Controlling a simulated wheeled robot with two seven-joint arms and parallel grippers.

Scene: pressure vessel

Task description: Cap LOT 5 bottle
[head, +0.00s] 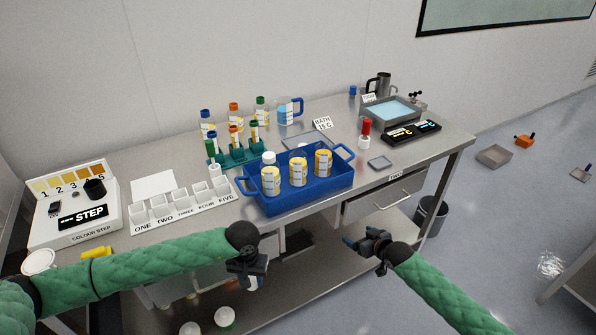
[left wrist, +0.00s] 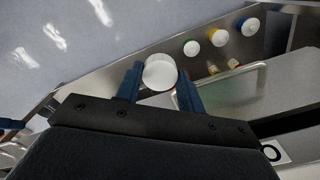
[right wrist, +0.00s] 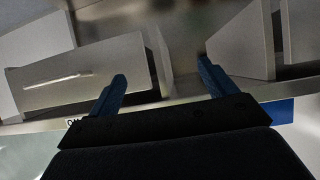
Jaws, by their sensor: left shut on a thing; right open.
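My left gripper (head: 250,280) is in front of the bench, below the worktop. It is shut on a white round cap (left wrist: 160,72), seen between its fingers in the left wrist view. My right gripper (head: 368,250) is open and empty in front of the bench drawers; its spread fingers show in the right wrist view (right wrist: 162,82). Three bottles with yellow-and-white labels stand upright in a blue crate: a left bottle (head: 270,181) with a white top, a middle bottle (head: 298,173) and a right bottle (head: 323,163), both without a white top. Their lot numbers are unreadable.
The blue crate (head: 317,194) sits near the worktop's front edge. Left of it are a numbered tray (head: 182,205) and the colour step box (head: 72,227). A green rack (head: 238,156), a jug (head: 285,113) and a water bath (head: 392,110) stand behind. Capped containers (head: 225,316) are on the lower shelf.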

